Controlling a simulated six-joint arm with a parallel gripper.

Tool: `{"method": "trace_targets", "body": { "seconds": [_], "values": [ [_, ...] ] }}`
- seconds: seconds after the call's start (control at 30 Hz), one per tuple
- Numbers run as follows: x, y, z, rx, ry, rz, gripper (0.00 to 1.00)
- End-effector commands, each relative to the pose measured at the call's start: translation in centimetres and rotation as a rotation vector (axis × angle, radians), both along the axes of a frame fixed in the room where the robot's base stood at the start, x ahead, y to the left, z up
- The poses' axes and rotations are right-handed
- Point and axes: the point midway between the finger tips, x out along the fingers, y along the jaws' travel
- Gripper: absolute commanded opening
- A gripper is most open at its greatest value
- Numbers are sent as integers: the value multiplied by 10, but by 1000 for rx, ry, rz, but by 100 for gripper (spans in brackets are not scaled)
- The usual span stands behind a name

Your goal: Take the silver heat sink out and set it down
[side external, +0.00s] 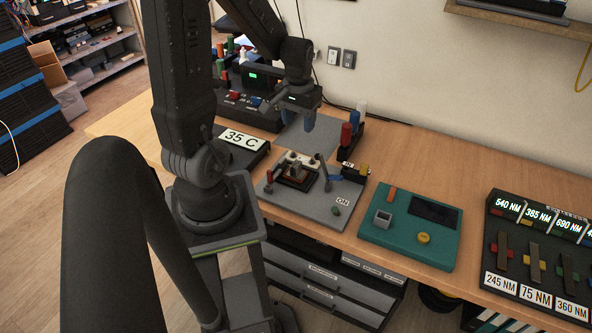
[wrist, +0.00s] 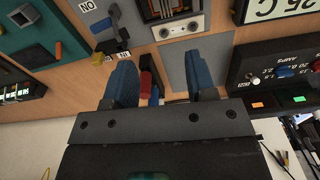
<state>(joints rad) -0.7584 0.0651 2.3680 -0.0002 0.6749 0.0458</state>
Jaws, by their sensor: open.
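The silver heat sink (side external: 297,168) appears to sit in a dark socket with a brown frame on a grey board (side external: 308,211), beside a pale bar with two dark holes. In the wrist view its ribbed top (wrist: 172,8) is cut off by the upper edge. My gripper (side external: 288,115) is open and empty, above and behind the socket, over a plain grey pad (side external: 312,136).
A dark lever with a blue part (side external: 330,179) stands on the board's right. A red cylinder (side external: 346,135) stands in a rack behind it. The grey pad is mostly clear.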

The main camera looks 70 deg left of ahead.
Motion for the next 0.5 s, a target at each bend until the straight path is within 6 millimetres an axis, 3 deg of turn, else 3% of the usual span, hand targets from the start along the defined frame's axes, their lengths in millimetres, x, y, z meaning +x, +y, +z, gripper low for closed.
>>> {"method": "trace_targets", "body": {
  "seconds": [0.13,0.27,0.5],
  "values": [
    [-8,14,-16,-24,23,51,51],
    [-9,15,-31,-28,28,54,51],
    [-9,13,-77,-29,29,53,51]
  ]
}}
